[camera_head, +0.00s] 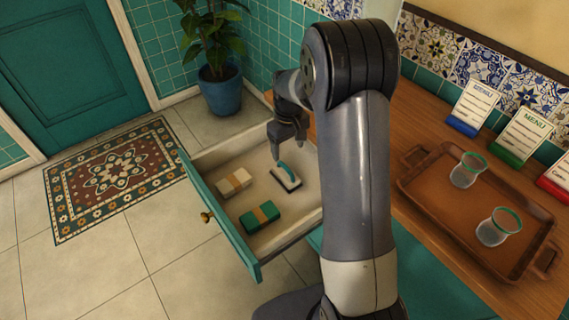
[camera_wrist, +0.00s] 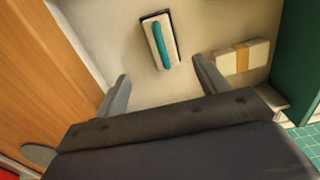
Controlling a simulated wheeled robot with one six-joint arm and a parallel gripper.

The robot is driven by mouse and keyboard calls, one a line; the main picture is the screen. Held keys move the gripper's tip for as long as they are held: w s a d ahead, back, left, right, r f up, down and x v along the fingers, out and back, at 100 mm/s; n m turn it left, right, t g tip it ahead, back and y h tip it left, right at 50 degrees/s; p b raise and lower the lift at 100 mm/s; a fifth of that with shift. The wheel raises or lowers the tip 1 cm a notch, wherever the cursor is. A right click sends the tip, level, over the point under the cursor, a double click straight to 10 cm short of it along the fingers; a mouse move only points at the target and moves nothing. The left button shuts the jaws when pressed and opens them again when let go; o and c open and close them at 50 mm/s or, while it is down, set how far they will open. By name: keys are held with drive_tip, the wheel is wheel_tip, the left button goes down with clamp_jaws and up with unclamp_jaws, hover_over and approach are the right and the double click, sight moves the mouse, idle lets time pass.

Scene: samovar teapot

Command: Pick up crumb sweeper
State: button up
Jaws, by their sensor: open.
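The crumb sweeper (camera_head: 286,178) lies in the open drawer, towards its back right. It has a pale body with a dark edge and a teal handle on top. In the wrist view the crumb sweeper (camera_wrist: 160,42) lies flat on the drawer floor, beyond and between my two fingers. My gripper (camera_head: 289,150) is above the drawer, close over the sweeper in the head view. In the wrist view my gripper (camera_wrist: 162,90) is open and empty, with its fingers wide apart. The exact gap between fingertips and sweeper cannot be told.
The drawer (camera_head: 262,240) also holds a cream banded bundle (camera_head: 234,183), also in the wrist view (camera_wrist: 242,56), and a green banded bundle (camera_head: 260,217). The wooden counter (camera_head: 420,130) carries a tray (camera_head: 440,222) with two glasses and menu stands. A potted plant (camera_head: 220,90) stands behind.

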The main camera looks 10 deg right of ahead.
sight(286, 167)
wheel_tip(286, 167, down, 5)
drive_tip(key=shift+f, duration=0.2)
drive_tip(key=shift+w+a+f, duration=0.15)
drive_tip(key=shift+f, duration=1.2)
drive_tip(key=shift+w+a+f, duration=0.1)
drive_tip(key=shift+f, duration=1.2)
drive_tip(key=shift+c, duration=0.3)
drive_tip(key=c, duration=1.1)
